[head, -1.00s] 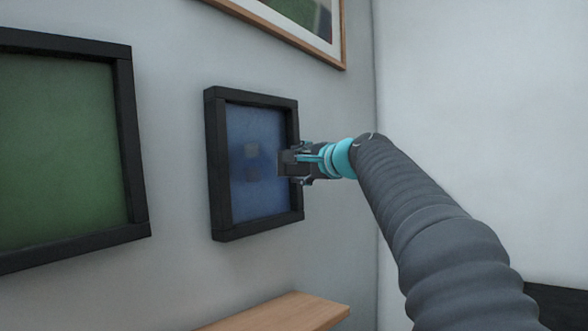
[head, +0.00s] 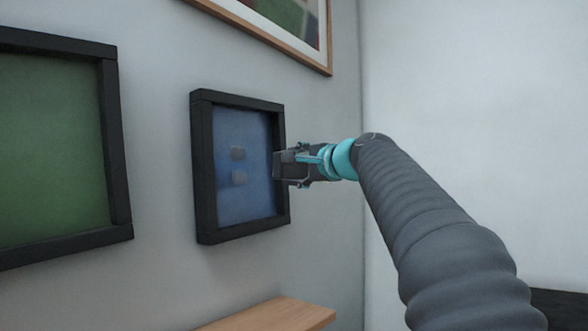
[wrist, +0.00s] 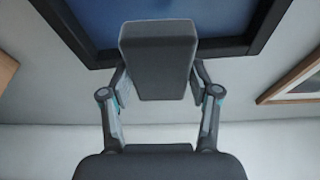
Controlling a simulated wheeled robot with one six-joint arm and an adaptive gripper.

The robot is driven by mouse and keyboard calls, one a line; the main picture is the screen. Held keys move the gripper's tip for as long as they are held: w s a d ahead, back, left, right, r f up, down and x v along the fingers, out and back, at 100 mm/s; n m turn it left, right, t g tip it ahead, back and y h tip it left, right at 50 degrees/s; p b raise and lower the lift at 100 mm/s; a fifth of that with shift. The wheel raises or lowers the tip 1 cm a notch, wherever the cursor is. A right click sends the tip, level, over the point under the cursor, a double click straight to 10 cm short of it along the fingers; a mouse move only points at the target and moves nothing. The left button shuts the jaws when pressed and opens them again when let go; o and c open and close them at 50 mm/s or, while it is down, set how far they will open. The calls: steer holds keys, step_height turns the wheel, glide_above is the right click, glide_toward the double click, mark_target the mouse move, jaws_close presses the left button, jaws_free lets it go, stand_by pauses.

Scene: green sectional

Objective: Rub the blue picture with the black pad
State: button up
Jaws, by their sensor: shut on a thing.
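The blue picture (head: 232,195) hangs on the wall in a thick black frame, left of my gripper in the head view. Its blue face also shows at the top of the wrist view (wrist: 225,16). Two small greyish patches show on its surface in the head view. My gripper (head: 284,165) is shut on the black pad (wrist: 158,60), a dark block held between the fingers in the wrist view. The pad is in front of the picture's right frame edge in the head view. I cannot tell whether it touches the picture.
A green picture (head: 50,150) in a black frame hangs at the left. A wood-framed picture (head: 290,52) hangs above. A wooden shelf (head: 275,316) juts out below.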

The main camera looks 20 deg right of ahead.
stand_by(0.3)
steer(key=shift+w+a+p, duration=0.55)
steer(key=shift+w+a, duration=0.2)
steer(key=shift+w, duration=0.3)
steer(key=shift+w+a+p, duration=0.5)
steer(key=shift+w+a, duration=0.25)
steer(key=shift+w, duration=0.3)
steer(key=shift+w+a+p, duration=0.55)
steer(key=shift+w+a, duration=0.2)
steer(key=shift+w, duration=0.3)
